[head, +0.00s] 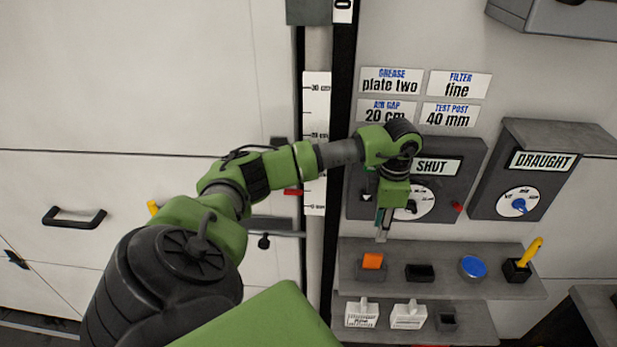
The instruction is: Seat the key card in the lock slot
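My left gripper (382,232) points down in front of the grey box labelled SHUT (462,175), above the left end of the upper shelf. Its fingers are small and partly hidden by the wrist, so I cannot tell whether they are open or shut or hold anything. I cannot make out a key card for certain, nor a lock slot. The arm covers part of the SHUT box and its white dial (424,203). My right gripper is not in view.
The upper shelf (450,289) holds an orange block (373,261), a black tray (419,272), a blue disc (473,267) and a yellow-handled tool (530,254). White labelled pieces (408,315) stand on the lower shelf. A DRAUGHT box (545,180) is at right.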

